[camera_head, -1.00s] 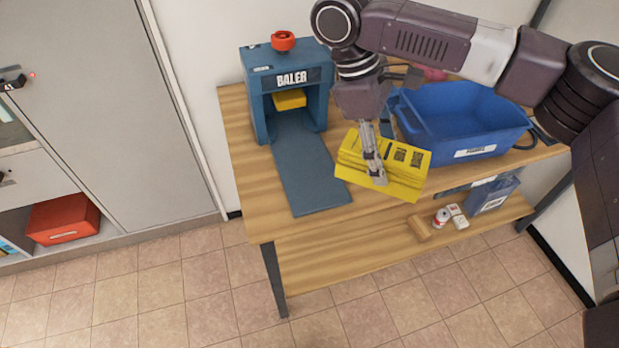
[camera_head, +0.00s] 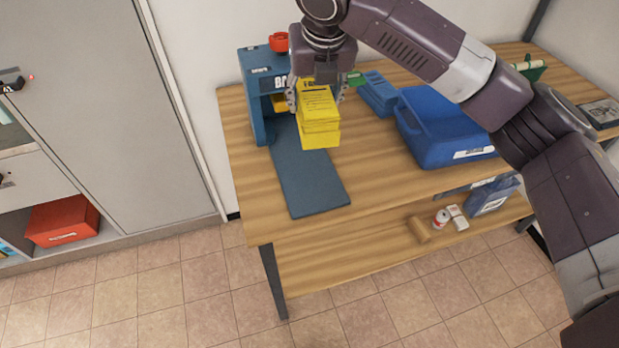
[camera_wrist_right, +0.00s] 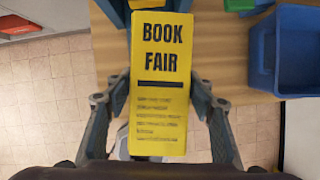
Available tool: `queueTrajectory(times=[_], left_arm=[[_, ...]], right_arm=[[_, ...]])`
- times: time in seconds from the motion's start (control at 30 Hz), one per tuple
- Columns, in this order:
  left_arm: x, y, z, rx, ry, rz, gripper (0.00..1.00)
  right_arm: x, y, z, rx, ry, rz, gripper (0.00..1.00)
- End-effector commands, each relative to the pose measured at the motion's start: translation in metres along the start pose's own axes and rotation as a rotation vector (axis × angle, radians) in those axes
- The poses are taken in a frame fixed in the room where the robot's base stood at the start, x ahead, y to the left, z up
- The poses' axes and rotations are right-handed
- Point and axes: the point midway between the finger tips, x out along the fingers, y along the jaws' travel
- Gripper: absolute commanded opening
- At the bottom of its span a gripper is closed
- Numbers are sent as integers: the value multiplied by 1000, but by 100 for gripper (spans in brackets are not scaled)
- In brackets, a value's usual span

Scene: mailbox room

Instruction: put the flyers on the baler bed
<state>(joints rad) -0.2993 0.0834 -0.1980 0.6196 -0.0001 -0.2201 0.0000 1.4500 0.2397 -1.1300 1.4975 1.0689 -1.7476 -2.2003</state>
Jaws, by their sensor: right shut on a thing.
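The flyers (camera_head: 318,120) are a yellow stack, held in my right gripper (camera_head: 318,92) in front of the baler. Their top reads "BOOK FAIR" in the right wrist view (camera_wrist_right: 160,90), with the fingers on both long sides. The blue baler (camera_head: 262,65) stands at the back left of the table, partly hidden by my gripper. Its flat baler bed (camera_head: 310,185) runs forward from its opening. The stack is over the rear of the bed; whether it touches the bed I cannot tell. My left gripper is not in view.
A blue bin (camera_head: 450,135) stands right of the baler on the wooden table (camera_head: 385,180). A smaller blue item (camera_head: 378,95) sits behind it. The lower shelf holds a can (camera_head: 441,218) and small boxes. The front of the bed is clear.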

Motion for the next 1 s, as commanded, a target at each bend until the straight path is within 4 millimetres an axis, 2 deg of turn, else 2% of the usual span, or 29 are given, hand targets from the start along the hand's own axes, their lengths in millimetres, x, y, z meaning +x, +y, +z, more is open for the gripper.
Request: queueTrajectory(times=[0.17,0.27,0.37,0.7,0.8,1.0], left_arm=[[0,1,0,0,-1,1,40],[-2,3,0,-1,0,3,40],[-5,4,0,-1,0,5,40],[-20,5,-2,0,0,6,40],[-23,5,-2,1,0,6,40],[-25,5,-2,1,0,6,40]], right_arm=[[-1,7,8,-117,1,49,12],[6,8,6,-142,2,58,12],[23,8,-2,-147,5,59,12],[104,8,-37,-145,6,58,12],[124,8,-44,-144,4,59,12],[142,8,-50,-145,0,58,12]])
